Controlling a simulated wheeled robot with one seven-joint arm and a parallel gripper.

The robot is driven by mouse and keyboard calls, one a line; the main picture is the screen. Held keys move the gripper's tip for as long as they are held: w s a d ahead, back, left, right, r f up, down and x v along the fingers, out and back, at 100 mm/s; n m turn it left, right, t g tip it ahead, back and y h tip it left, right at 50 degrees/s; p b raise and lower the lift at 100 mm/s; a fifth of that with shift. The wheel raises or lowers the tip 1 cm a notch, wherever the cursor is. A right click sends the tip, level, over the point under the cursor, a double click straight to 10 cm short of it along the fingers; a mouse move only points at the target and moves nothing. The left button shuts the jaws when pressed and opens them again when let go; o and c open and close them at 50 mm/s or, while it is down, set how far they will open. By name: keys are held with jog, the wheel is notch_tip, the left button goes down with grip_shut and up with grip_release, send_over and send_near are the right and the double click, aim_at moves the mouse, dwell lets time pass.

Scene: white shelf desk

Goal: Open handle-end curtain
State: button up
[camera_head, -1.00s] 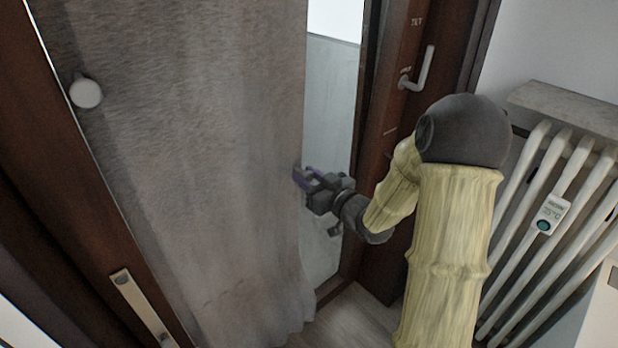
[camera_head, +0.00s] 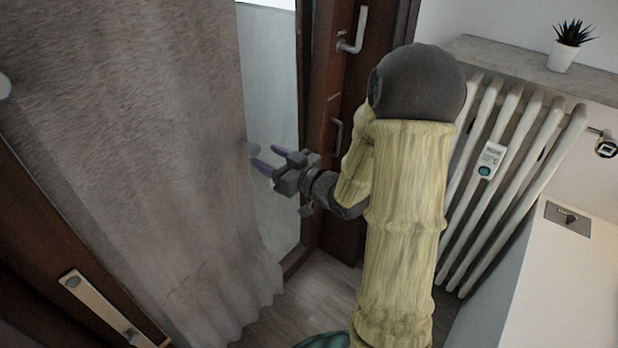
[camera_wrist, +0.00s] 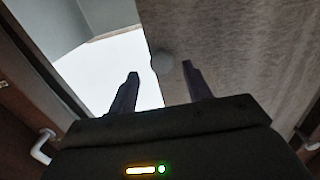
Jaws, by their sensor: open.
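The grey-brown curtain (camera_head: 150,150) hangs over the left part of the dark wood door in the head view, its right edge running down beside a bare strip of glass (camera_head: 268,100). The door handle (camera_head: 354,32) is on the frame to the right. My gripper (camera_head: 264,160) is open and empty, its purple fingertips just right of the curtain edge. In the wrist view my gripper (camera_wrist: 160,85) has its fingers apart, the curtain (camera_wrist: 240,50) behind the right finger and bright glass (camera_wrist: 120,65) behind the left. I cannot tell whether a fingertip touches the cloth.
A white radiator (camera_head: 510,170) with a small meter stands right of my arm, under a sill with a potted plant (camera_head: 567,45). A white surface with a switch plate (camera_head: 567,217) is at the lower right. Bare wood floor (camera_head: 310,290) shows below the curtain.

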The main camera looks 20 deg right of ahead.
jog(key=b+v, duration=0.7)
jog(key=v, duration=0.5)
jog(key=shift+s+b, duration=0.15)
jog(key=shift+b, duration=0.15)
